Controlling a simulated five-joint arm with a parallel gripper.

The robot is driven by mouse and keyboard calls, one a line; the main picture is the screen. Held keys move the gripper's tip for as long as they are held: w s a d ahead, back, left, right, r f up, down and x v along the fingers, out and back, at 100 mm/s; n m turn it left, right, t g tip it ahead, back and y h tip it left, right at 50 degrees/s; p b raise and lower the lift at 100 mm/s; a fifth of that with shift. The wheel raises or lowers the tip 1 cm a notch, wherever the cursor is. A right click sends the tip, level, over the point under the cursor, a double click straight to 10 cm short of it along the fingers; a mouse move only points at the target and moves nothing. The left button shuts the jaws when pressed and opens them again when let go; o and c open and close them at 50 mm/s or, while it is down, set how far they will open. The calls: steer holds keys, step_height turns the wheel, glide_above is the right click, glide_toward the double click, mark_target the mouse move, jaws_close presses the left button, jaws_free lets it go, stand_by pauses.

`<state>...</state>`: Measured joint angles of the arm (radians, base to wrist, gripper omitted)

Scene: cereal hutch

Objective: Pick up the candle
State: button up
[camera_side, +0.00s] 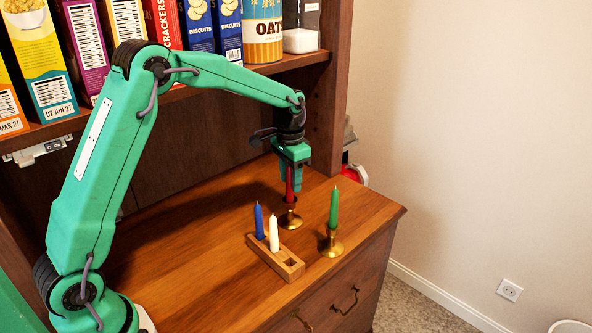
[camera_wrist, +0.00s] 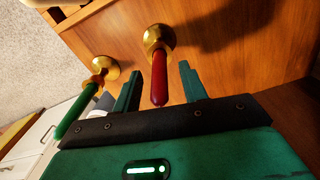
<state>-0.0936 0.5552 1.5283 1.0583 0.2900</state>
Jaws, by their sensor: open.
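A red candle (camera_side: 289,188) stands upright in a brass holder (camera_side: 290,221) on the wooden top. My gripper (camera_side: 290,185) is over it, pointing down. In the wrist view the red candle (camera_wrist: 159,80) lies between the two fingers of my gripper (camera_wrist: 159,88), with gaps on both sides; it looks closer to the left finger. The fingers are apart and hold nothing. A green candle (camera_side: 333,208) stands in a second brass holder (camera_side: 332,245) to the right. A blue candle (camera_side: 259,221) and a white candle (camera_side: 274,232) stand in a wooden block.
The wooden block (camera_side: 290,270) has an empty hole at its front right end. The cabinet top (camera_side: 190,270) is clear to the left of it. Above is a shelf with cereal boxes and an oats canister (camera_side: 263,30). The cabinet's right edge lies just beyond the green candle.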

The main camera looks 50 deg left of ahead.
jaws_close()
steer(key=shift+r, duration=0.15)
steer(key=r, duration=0.4)
steer(key=shift+s+d+r, duration=0.1)
steer(key=shift+d+r, duration=0.05)
steer(key=shift+d, duration=0.15)
steer(key=s+d+r, duration=0.4)
steer(key=d+r, duration=0.2)
steer(key=d, duration=0.4)
steer(key=shift+s+r, duration=0.25)
steer(key=shift+s, duration=0.15)
